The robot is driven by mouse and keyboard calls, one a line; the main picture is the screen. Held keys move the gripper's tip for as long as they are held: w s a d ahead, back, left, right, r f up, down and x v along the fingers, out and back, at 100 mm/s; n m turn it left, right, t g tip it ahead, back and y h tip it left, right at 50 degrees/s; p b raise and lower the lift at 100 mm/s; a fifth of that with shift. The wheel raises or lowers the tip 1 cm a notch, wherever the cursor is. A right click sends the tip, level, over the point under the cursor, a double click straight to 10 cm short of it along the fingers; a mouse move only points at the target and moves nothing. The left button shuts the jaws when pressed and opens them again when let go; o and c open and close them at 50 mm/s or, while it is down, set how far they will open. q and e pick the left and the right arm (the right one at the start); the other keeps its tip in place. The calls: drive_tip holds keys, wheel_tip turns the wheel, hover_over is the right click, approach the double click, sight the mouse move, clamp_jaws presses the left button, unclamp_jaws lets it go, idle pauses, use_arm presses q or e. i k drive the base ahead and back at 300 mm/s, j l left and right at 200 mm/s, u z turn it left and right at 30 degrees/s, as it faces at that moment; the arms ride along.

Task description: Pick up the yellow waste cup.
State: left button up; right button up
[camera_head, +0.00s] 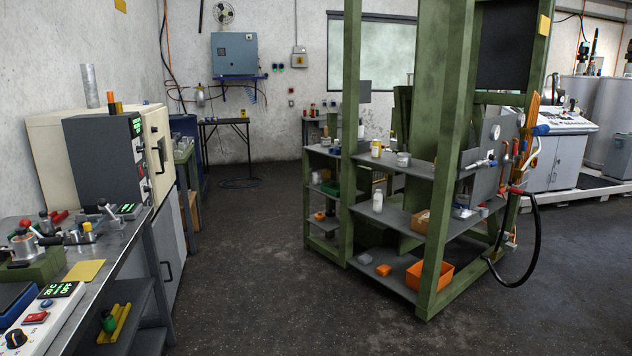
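No gripper or arm of mine is in view. I cannot tell for sure which thing is the yellow waste cup. A small yellow container with a pale top (376,148) stands upright on the top shelf of the green rack. A small yellow piece (87,226) sits among fixtures on the left bench, too small to make out. A flat yellow sheet (84,270) lies on the same bench.
The left bench (112,243) holds clamps and a control box (40,315). The green rack (450,150) stands right of centre, with an orange bin (429,276) on its low shelf. A black hose (536,235) hangs at its right. The floor (250,290) between is clear.

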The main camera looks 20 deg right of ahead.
sight(327, 176)
drive_tip(key=i+l+z, duration=0.1)
drive_tip(key=i, duration=0.9)
drive_tip(key=i+l, duration=0.1)
drive_tip(key=i, duration=0.95)
drive_tip(key=i+l+z, duration=0.15)
drive_tip(key=i, duration=0.85)
drive_tip(key=i+j, duration=0.1)
drive_tip(key=i, duration=0.9)
drive_tip(key=i+z, duration=0.15)
drive_tip(key=i, duration=0.9)
drive_tip(key=i+j, duration=0.2)
drive_tip(key=i, duration=0.8)
drive_tip(key=z, duration=0.05)
